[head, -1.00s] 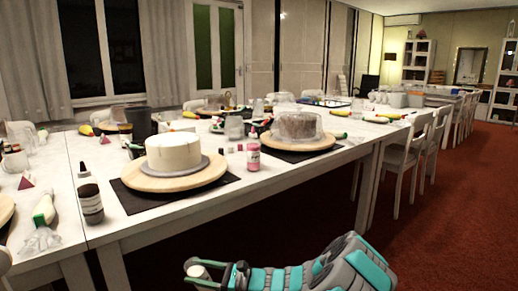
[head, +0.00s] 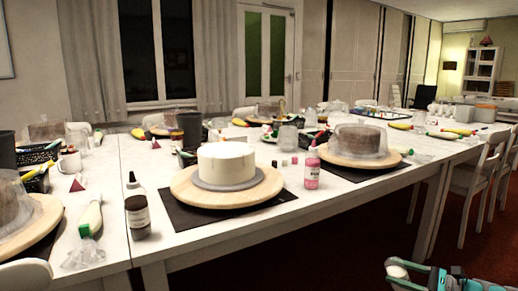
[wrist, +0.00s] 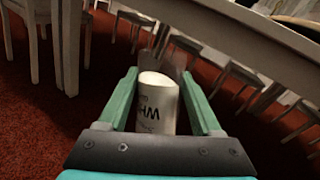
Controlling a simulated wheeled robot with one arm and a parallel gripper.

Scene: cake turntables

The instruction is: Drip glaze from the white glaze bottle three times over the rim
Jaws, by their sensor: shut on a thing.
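My gripper (wrist: 158,78) is shut on a white bottle (wrist: 156,112), whose dark lettering shows in part in the wrist view. In the head view only the end of my arm shows at the bottom right corner, with the white bottle (head: 397,271) in front of the table and away from the cakes. A smooth white cake (head: 226,160) stands on a grey board (head: 268,177) on a round wooden turntable (head: 185,192). The turntable sits on a dark mat (head: 205,222) near the table's front edge.
A brown bottle (head: 138,215) stands left of the turntable and a pink bottle (head: 312,170) right of it. A covered brown cake (head: 357,142) is farther right. A piping bag (head: 90,218) lies at left. White chairs (head: 480,180) stand at right.

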